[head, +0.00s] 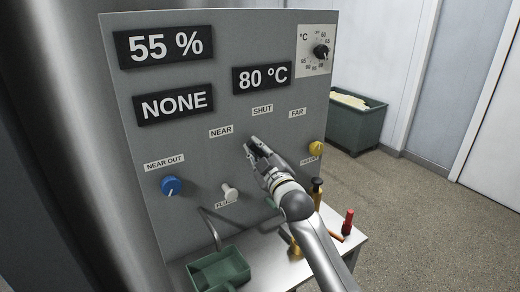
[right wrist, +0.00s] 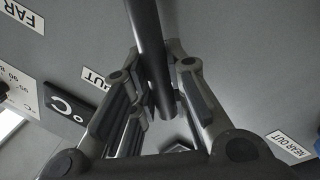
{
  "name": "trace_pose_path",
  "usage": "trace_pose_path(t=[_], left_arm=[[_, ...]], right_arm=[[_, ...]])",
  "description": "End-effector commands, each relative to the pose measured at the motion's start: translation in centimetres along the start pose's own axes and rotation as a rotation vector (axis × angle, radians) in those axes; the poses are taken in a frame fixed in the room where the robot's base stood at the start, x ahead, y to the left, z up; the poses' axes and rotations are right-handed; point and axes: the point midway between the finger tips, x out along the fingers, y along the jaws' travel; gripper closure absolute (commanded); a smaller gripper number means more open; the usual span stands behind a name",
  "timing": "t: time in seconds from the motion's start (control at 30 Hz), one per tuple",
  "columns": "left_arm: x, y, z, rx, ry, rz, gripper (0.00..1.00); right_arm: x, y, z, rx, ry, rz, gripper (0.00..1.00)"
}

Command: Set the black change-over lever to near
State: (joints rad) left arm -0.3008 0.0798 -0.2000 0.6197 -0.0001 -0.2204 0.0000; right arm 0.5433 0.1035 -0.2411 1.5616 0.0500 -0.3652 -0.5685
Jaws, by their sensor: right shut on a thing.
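The black change-over lever (right wrist: 150,45) comes down from the top of the right wrist view as a dark round bar. Its free end lies between the fingers of my right gripper (right wrist: 152,95), which is shut on it. In the head view my right gripper (head: 254,147) is at the grey panel (head: 235,190), below and between the NEAR label (head: 220,132) and the SHUT label (head: 262,110). The FAR label (head: 297,113) is further right. The gripper largely hides the lever there, so its exact angle is hard to tell. My left gripper is not in view.
Below on the panel are a blue knob (head: 171,186), a white knob (head: 229,192) and a yellow knob (head: 317,147). A small table (head: 258,270) below carries a green tray (head: 219,268) and a red-handled tool (head: 348,222). A green bin (head: 357,122) stands behind right.

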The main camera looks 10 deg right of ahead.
Motion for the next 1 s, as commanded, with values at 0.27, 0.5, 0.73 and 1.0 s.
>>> trace_pose_path(t=[0.27, 0.5, 0.73, 1.0], left_arm=[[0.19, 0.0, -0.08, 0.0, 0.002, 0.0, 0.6], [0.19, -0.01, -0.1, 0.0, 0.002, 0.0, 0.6], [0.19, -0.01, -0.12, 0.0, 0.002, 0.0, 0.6], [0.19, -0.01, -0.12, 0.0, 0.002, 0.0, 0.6]], right_arm=[[-0.06, -0.39, 0.04, -0.052, 0.009, -0.001, 1.0], [-0.07, -0.46, 0.04, -0.06, 0.01, -0.001, 1.0], [-0.07, -0.48, 0.06, -0.06, 0.01, -0.001, 0.73], [-0.07, -0.41, 0.03, -0.055, 0.01, 0.0, 0.62]])
